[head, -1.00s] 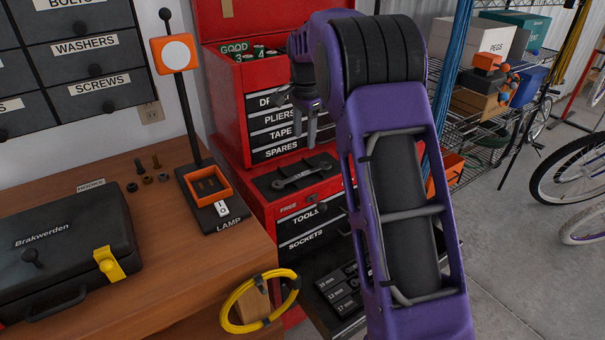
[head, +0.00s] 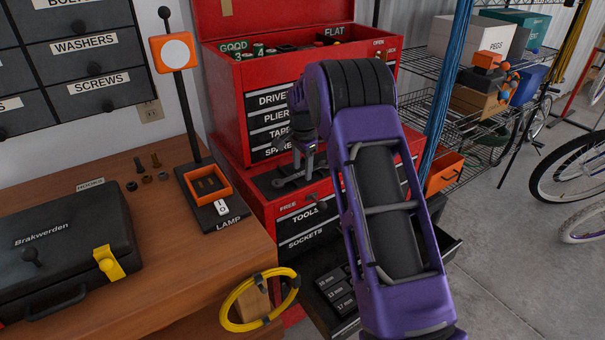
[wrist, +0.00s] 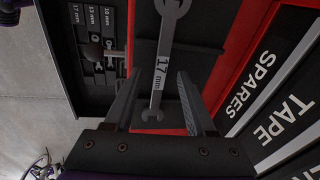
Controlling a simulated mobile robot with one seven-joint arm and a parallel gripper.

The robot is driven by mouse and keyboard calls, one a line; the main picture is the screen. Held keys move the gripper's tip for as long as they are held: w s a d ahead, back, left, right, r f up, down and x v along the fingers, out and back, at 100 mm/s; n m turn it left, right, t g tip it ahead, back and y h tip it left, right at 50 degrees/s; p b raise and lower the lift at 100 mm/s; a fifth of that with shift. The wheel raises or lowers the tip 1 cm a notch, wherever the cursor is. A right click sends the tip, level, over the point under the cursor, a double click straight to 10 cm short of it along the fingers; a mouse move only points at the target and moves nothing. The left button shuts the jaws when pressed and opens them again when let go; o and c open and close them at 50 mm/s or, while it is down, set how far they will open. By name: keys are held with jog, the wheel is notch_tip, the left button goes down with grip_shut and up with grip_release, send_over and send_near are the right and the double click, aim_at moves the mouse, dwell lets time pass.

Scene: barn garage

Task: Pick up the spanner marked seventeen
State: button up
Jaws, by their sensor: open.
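The spanner (wrist: 160,72), a grey open-ended spanner labelled "17 mm", lies on a black tray (head: 262,186) on the red lower tool chest. In the wrist view it runs lengthwise between my fingers. In the head view its left end (head: 280,183) shows, and my gripper hides part of the rest. My gripper (wrist: 162,76) is open, pointing down over the spanner, one finger on each side. It also shows in the head view (head: 303,163). Whether the fingers reach down to the spanner's level I cannot tell.
The red upper chest (head: 228,90), with labelled drawers, stands close behind my gripper. Below, an open drawer (head: 318,309) holds size-marked slots. The workbench (head: 130,215) at left carries a black case (head: 62,245) and a lamp (head: 173,54). A wire shelf stands at right.

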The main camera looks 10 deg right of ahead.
aim_at(302, 174)
grip_shut()
dwell(0.3)
jog(key=shift+r, duration=0.1)
notch_tip(302, 174, up, 10)
dwell(0.6)
